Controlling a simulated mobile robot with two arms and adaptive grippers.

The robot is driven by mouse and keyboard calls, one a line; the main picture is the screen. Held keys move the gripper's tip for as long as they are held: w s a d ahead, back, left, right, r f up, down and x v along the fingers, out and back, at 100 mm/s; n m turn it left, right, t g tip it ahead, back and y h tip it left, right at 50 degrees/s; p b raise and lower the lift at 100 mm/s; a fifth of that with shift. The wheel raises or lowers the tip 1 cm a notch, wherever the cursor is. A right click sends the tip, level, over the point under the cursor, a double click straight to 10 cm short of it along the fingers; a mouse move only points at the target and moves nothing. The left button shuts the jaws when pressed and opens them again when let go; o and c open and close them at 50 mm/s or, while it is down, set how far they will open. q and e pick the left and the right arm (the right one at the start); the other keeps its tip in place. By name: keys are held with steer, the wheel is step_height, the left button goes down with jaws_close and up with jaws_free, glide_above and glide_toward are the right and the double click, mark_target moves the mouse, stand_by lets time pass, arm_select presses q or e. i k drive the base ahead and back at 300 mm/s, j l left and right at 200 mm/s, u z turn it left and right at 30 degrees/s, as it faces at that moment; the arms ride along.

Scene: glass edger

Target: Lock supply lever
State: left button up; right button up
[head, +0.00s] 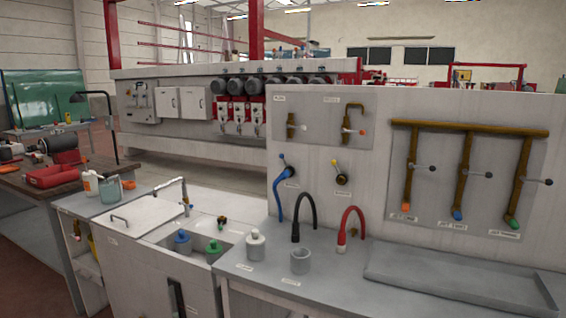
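Several levers show in the head view, but I cannot tell which is the supply lever, as most labels are too small to read. Three grey levers with dark round ends stick out to the right from the brown pipes: a left one (421,167), a middle one (478,174) and a right one (537,181). Two small brass fittings, a left one (291,125) and a right one (347,123), are on the upper plate. No lock is recognizable. Neither gripper is in view.
A grey counter (330,285) fronts the panel, with a black hose (304,210), a red hose (350,222), a grey cup (300,261) and a shallow tray (455,285). A sink (200,262) with bottles is left of it. A workbench (20,178) stands far left.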

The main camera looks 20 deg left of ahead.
mark_target(281, 157)
steer(key=i+j+z, duration=0.15)
steer(key=j, duration=0.65)
steer(key=i+j+z, duration=0.1)
steer(key=j, duration=0.7)
steer(key=i+j+z, duration=0.15)
steer(key=j, duration=0.65)
steer(key=i+j+z, duration=0.15)
steer(key=j, duration=0.7)
